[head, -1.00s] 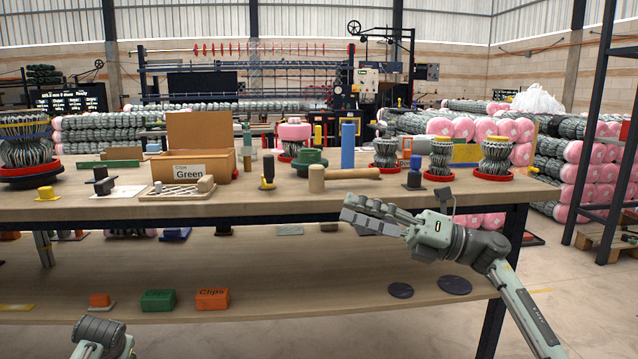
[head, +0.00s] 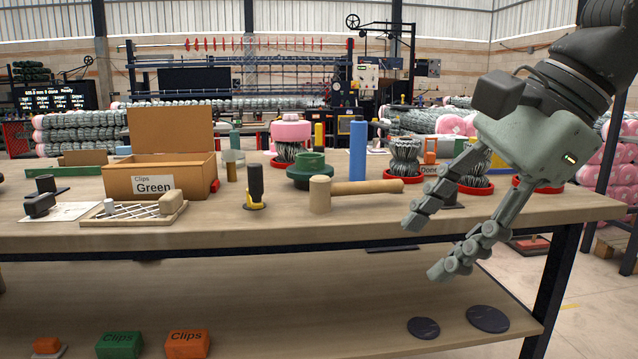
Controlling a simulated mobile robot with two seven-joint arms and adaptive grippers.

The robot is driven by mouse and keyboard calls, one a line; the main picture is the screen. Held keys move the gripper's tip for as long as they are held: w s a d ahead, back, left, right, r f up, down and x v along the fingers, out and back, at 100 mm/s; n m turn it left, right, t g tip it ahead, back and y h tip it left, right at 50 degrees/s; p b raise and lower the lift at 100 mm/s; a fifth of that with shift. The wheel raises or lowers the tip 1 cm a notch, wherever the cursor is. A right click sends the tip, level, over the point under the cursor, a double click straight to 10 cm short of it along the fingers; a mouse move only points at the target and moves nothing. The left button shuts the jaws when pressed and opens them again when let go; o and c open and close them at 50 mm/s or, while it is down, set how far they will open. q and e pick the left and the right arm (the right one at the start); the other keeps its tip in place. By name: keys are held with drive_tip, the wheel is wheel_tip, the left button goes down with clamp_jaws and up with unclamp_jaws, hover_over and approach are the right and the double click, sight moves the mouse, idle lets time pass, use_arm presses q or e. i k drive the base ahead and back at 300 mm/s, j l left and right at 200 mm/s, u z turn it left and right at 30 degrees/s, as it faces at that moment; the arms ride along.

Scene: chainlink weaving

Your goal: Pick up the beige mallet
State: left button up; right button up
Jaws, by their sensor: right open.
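The beige mallet (head: 366,187) lies on the upper bench shelf. Its cylindrical head (head: 319,194) stands on the left and its handle runs to the right. My right gripper (head: 421,246) is large in the head view, to the right of the mallet and in front of the bench's front edge. Its two fingers are spread apart and point down and left, with nothing between them. The gripper and the mallet are apart. My left gripper is not in the picture.
A green round part (head: 311,172), a blue cylinder (head: 357,150) and a black-and-yellow tool (head: 255,188) stand close around the mallet. A cardboard clips box (head: 200,182) and a small tray (head: 134,214) are further left. The bench front before the mallet is clear.

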sight(322, 189)
drive_tip(key=i, duration=1.2)
